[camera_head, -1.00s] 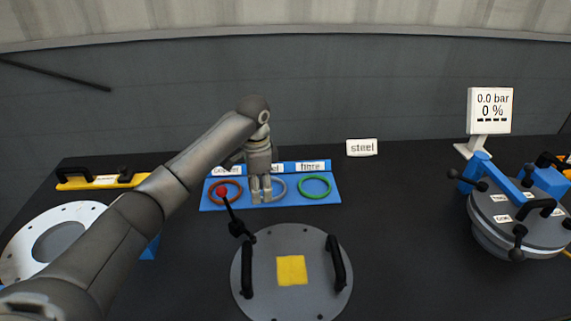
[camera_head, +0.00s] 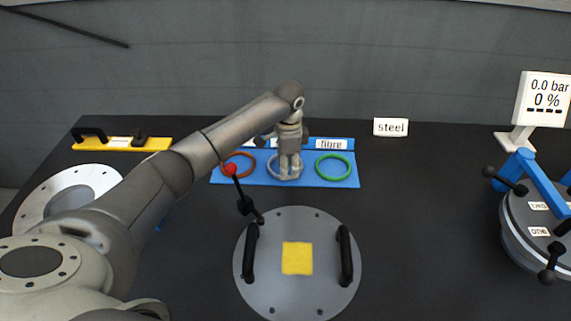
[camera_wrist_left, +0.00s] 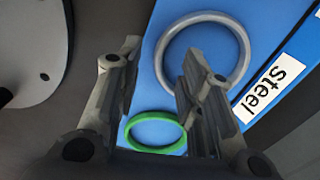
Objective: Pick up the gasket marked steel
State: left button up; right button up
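The steel gasket is a thin grey ring (camera_head: 271,167) in the middle of a blue tray (camera_head: 305,183), partly hidden behind my left gripper (camera_head: 290,178). In the left wrist view the grey ring (camera_wrist_left: 245,65) lies beside a label reading "Steel" (camera_wrist_left: 269,89). My left gripper (camera_wrist_left: 160,52) is open and points down at it. One finger appears over the inside of the ring and the other outside it, with the rim between them; whether they touch it I cannot tell. My right gripper is out of view.
A green ring (camera_head: 317,167) lies right of the grey one and an orange-brown ring (camera_head: 252,158) left. A red-knobbed lever (camera_head: 231,170) stands in front, by a grey round cover (camera_head: 297,290) with two black handles. A "steel" sign (camera_head: 391,127) stands behind.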

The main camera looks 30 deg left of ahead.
pick_arm(q)
jog(key=shift+s+f, duration=0.1)
jog(key=shift+f, duration=1.45)
jog(key=shift+c, duration=0.4)
grip_shut()
jog(key=shift+r, duration=0.1)
